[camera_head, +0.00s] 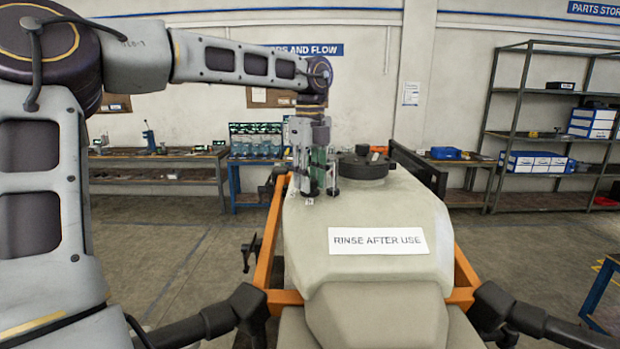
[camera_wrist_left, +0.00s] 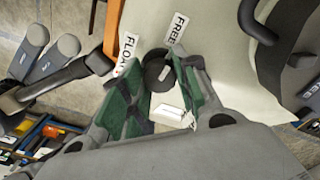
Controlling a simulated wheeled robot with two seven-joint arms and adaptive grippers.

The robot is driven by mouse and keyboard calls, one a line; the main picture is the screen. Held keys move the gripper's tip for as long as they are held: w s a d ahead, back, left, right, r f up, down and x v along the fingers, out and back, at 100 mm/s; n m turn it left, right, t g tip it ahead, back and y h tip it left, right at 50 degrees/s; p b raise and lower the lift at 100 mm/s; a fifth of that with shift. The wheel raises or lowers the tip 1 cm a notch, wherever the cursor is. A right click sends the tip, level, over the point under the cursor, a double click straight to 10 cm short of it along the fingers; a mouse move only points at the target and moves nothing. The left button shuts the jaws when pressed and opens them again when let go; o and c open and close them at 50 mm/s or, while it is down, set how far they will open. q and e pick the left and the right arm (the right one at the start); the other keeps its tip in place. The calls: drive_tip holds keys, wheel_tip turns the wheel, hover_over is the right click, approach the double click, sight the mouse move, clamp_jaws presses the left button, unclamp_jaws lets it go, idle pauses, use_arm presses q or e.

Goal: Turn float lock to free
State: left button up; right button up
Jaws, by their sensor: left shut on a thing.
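The spray drone's pale tank (camera_head: 300,240) fills the middle of the head view and bears a "RINSE AFTER USE" label (camera_head: 378,241). My left gripper (camera_head: 320,192) points down at the tank's top, left of the black cap (camera_head: 363,165). In the left wrist view its green-padded fingers (camera_wrist_left: 163,85) are shut around the float lock, a dark round knob (camera_wrist_left: 157,70) with a pale part (camera_wrist_left: 168,112) between the pads. The knob's exact pointing is unclear.
The drone's orange frame (camera_head: 270,236) and black arms (camera_head: 205,322) spread around the tank. A black handle (camera_wrist_left: 255,22) arches beside the lock. Workbenches (camera_head: 155,158) and a shelf rack (camera_head: 550,130) stand by the wall. The floor between is clear.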

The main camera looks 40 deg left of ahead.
use_arm(q)
drive_tip(key=shift+r+n, duration=0.1)
drive_tip(key=shift+n, duration=0.2)
drive_tip(key=o, duration=0.7)
drive_tip(key=shift+o, duration=0.2)
wheel_tip(320, 180, up, 12)
idle(0.7)
idle(0.4)
